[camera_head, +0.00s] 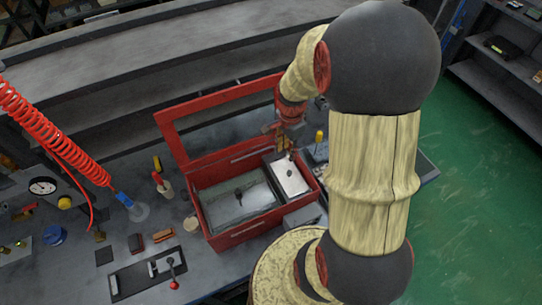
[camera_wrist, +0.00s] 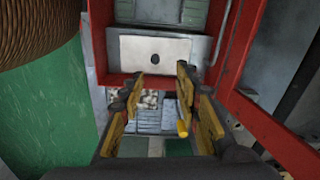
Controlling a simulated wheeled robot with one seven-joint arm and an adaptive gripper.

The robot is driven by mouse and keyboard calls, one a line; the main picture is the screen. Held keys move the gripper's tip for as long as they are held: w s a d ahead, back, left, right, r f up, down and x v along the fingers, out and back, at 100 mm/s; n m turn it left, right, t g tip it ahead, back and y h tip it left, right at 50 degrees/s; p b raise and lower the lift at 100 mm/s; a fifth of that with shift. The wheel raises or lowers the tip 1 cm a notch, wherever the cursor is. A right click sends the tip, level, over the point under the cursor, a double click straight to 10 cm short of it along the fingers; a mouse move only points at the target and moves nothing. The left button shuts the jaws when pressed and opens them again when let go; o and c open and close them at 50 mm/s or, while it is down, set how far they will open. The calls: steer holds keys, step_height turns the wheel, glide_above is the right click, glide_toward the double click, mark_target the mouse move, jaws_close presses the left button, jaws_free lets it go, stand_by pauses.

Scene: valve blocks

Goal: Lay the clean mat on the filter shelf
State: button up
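A red open-topped box (camera_head: 236,236) stands on the workbench with its red-framed lid (camera_head: 176,142) raised at the back. A large grey panel with a dark knob (camera_head: 236,203) lies in its wider left part. A smaller pale panel with a dark knob (camera_head: 290,178) lies in its right part; it also shows in the wrist view (camera_wrist: 155,52). I cannot tell for sure which piece is the clean mat or the filter shelf. My gripper (camera_head: 284,146) is above the right part. In the wrist view my gripper (camera_wrist: 159,80) is open, with nothing between its fingers.
A grey block (camera_head: 302,217) sits against the box's front right. A yellow-handled item (camera_head: 319,137) stands right of the box. A red coiled hose (camera_head: 50,135) hangs at the left. Green floor (camera_head: 465,200) lies to the right.

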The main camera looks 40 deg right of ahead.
steer(key=a+r+n+t, duration=0.2)
steer(key=a+r+n, duration=0.7)
steer(key=r, duration=0.5)
steer(key=s+a+r+n+t, duration=0.3)
steer(key=s+a+r+n, duration=0.5)
steer(key=a+r+n, duration=0.2)
steer(key=shift+s+a, duration=0.25)
steer(key=shift+a, duration=0.95)
